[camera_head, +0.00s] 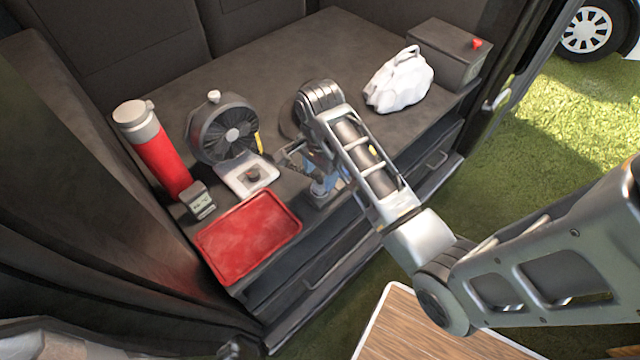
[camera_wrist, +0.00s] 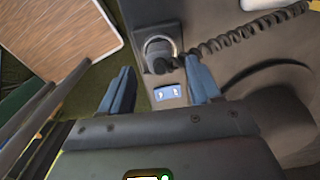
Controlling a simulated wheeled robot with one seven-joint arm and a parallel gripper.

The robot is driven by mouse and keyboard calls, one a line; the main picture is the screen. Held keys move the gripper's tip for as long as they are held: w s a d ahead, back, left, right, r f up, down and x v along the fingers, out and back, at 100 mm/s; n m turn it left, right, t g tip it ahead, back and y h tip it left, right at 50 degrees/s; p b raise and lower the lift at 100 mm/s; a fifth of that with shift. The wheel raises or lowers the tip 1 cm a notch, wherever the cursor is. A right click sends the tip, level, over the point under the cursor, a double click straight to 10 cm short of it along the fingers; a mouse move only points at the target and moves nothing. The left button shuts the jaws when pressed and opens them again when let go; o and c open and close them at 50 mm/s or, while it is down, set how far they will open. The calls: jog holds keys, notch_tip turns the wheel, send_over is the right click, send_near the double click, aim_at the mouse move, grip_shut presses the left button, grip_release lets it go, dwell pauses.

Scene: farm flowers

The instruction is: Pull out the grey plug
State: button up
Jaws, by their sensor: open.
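The plug (camera_wrist: 160,64) looks dark grey and sits at a round socket with a light metal ring (camera_wrist: 173,43) in the wrist view. A dark coiled cable (camera_wrist: 240,34) runs from beside it to the upper right. My gripper (camera_wrist: 158,66) is open, with one blue finger on each side of the plug area. The fingers appear apart from the plug; the depth between them is hard to judge. In the head view my gripper (camera_head: 327,184) is low at the counter's front edge, and my arm mostly hides the plug and socket.
A blue label (camera_wrist: 168,92) lies below the socket.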

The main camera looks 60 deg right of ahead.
aim_at(320, 178)
jog(key=shift+f+b, duration=0.7)
jog(key=shift+f, duration=1.4)
jog(key=shift+p, duration=0.75)
grip_shut()
jog(key=shift+r, duration=0.1)
jog(key=shift+r, duration=2.9)
